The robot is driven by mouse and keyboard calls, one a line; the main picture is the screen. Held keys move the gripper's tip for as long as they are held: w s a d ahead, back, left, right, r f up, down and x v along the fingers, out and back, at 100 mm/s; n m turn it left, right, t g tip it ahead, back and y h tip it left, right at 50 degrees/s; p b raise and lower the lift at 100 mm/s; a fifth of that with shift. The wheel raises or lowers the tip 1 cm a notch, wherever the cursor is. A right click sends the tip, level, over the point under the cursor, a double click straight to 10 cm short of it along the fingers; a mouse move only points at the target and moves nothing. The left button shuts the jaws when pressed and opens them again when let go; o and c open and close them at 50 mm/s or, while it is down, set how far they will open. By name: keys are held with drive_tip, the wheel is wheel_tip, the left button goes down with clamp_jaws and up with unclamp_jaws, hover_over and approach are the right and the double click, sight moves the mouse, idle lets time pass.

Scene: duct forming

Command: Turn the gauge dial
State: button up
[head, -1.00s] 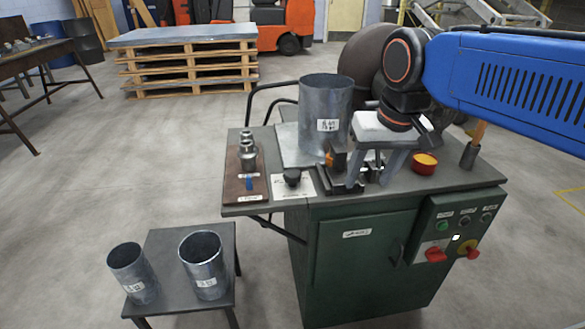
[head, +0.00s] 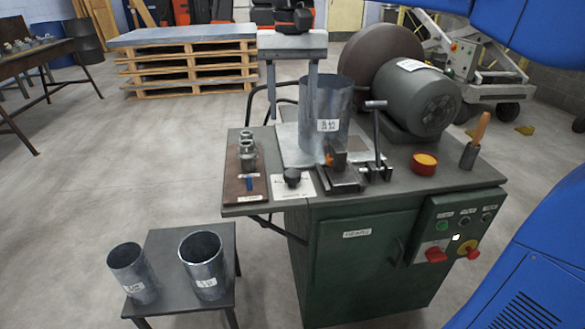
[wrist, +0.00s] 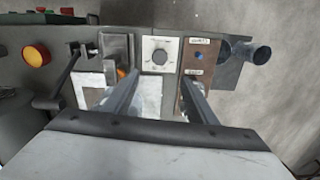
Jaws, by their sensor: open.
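The gauge dial is a black round knob (head: 292,176) on a white plate (head: 305,186) at the front left of the green bench. It also shows in the wrist view (wrist: 160,56), near the top middle, between the lines of my two fingers. My gripper (head: 293,98) is open and empty, its fingers pointing down. It is raised well above the bench and apart from the dial. In the wrist view my gripper's fingers (wrist: 162,76) spread wide on either side of the dial's plate.
A tall metal duct (head: 326,108) stands behind the dial, with a small vise (head: 340,172) to its right. A brown board with metal fittings (head: 248,186) lies left of it. A motor (head: 415,100) and yellow-topped red button (head: 424,163) are further right. Two ducts stand on a low stool (head: 180,265).

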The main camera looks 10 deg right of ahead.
sight(292, 173)
wheel_tip(292, 173, down, 17)
drive_tip(key=shift+r, duration=0.2)
idle(0.3)
drive_tip(key=c, duration=1.1)
drive_tip(key=shift+o, duration=0.2)
drive_tip(key=shift+n, duration=0.4)
drive_tip(key=n, duration=0.3)
drive_tip(key=shift+n, duration=1.9)
